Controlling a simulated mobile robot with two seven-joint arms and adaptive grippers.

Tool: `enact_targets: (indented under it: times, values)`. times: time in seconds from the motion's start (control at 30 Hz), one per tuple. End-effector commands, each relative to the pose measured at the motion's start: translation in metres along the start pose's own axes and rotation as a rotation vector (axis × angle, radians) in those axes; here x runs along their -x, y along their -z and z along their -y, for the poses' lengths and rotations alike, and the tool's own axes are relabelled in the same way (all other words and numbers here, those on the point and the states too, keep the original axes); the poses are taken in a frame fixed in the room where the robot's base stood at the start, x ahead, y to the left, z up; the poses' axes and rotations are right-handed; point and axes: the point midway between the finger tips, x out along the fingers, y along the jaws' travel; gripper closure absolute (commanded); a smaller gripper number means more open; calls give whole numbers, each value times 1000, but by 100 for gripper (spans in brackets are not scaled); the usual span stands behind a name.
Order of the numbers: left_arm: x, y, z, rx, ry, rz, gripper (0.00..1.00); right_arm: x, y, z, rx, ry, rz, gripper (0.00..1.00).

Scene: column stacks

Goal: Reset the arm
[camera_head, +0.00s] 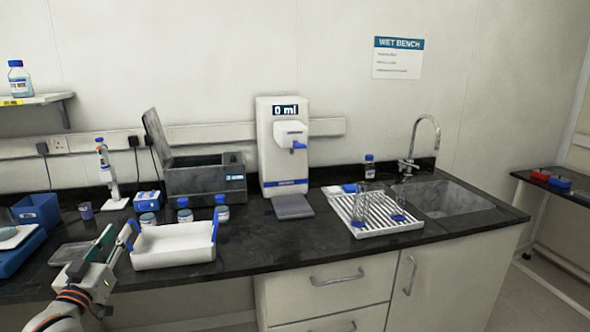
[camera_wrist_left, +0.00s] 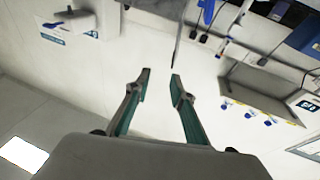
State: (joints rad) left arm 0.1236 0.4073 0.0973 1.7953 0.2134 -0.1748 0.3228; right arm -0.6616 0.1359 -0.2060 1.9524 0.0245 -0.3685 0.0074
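My left arm comes in from the lower left of the head view. Its left gripper (camera_head: 116,235) is over the front edge of the dark bench (camera_head: 260,250), just left of a white tray with blue handles (camera_head: 173,258). Its two green-lined fingers stand apart. In the left wrist view the fingertips (camera_wrist_left: 160,73) have a clear gap with nothing between them. Whether the gripper touches the tray's left handle, I cannot tell. My right gripper is not in view.
Several blue-capped bottles (camera_head: 184,211) stand behind the tray. A grey open-lidded box (camera_head: 205,180) and a white dispenser reading 0 ml (camera_head: 283,155) stand at the back. A white drying rack (camera_head: 382,226) and sink (camera_head: 445,198) are right. Bench surface between tray and rack is clear.

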Motion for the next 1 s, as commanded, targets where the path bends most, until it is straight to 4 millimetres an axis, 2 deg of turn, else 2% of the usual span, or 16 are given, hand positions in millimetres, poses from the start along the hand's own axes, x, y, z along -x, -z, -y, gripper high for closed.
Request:
enact_targets:
  times: [0.03,0.2,0.37,0.5,0.63,0.7,0.8,0.9,1.0]
  values:
    - [15,-30,-12,-12,-11,51,77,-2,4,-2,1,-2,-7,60]
    - [75,-120,-55,-69,-56,217,77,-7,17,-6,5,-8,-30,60]
    - [147,-194,-98,-117,-110,371,77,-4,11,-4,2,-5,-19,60]
    - [220,-246,-135,-156,-163,502,77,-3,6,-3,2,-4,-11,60]
    - [292,-283,-170,-183,-216,619,77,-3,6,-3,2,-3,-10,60]
    - [328,-297,-187,-196,-243,674,77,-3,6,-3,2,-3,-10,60]
    - [370,-309,-206,-210,-276,736,77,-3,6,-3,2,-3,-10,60]
    - [398,-315,-218,-220,-298,775,77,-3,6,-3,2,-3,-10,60]
    - [413,-318,-225,-223,-311,796,77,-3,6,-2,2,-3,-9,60]
